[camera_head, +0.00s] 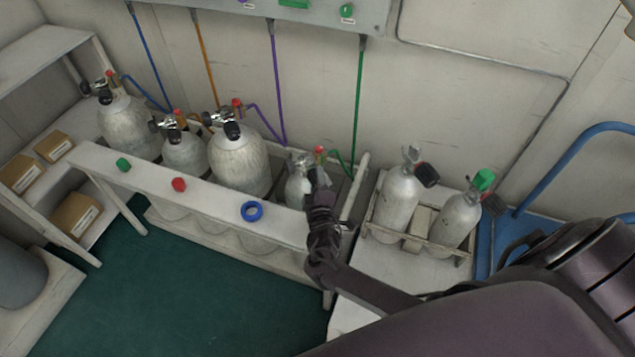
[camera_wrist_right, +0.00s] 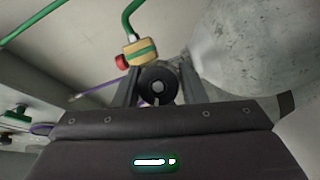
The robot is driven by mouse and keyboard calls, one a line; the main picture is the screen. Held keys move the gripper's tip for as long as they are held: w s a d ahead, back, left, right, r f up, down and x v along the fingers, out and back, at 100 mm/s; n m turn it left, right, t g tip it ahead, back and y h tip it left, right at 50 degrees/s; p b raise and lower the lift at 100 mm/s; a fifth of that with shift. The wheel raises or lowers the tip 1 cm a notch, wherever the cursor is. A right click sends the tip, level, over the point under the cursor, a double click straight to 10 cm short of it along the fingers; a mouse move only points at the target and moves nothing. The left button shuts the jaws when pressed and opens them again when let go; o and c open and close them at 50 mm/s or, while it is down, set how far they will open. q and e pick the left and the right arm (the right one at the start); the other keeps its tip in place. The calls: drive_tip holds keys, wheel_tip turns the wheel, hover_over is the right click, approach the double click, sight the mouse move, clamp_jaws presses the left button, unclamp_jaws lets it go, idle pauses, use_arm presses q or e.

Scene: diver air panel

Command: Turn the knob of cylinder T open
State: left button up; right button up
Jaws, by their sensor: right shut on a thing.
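A small grey cylinder (camera_head: 296,189) stands at the right end of the white rack, with a green hose at its valve. I cannot read a letter on it, so I cannot tell from a label that it is cylinder T. My right gripper (camera_head: 313,184) reaches it from the front. In the right wrist view its fingers are closed on both sides of a round black knob (camera_wrist_right: 158,86). A yellow fitting with a green band (camera_wrist_right: 140,50) and a red cap (camera_wrist_right: 121,62) sit just beyond the knob. My left gripper is not in view.
Three larger grey cylinders, one of them (camera_head: 240,160), stand left in the rack (camera_head: 215,196). Two cylinders, one of them (camera_head: 397,200), stand in a crate on the right. A blue ring (camera_head: 252,211) is on the rack's front board. The green floor (camera_head: 200,290) is clear.

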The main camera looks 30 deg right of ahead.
drive_tip(key=shift+n, duration=0.6)
drive_tip(key=shift+t, duration=0.3)
drive_tip(key=o, duration=1)
drive_tip(key=v, duration=0.7)
drive_tip(key=shift+s+a, duration=0.2)
drive_tip(key=shift+s, duration=0.15)
drive_tip(key=shift+f, duration=0.1)
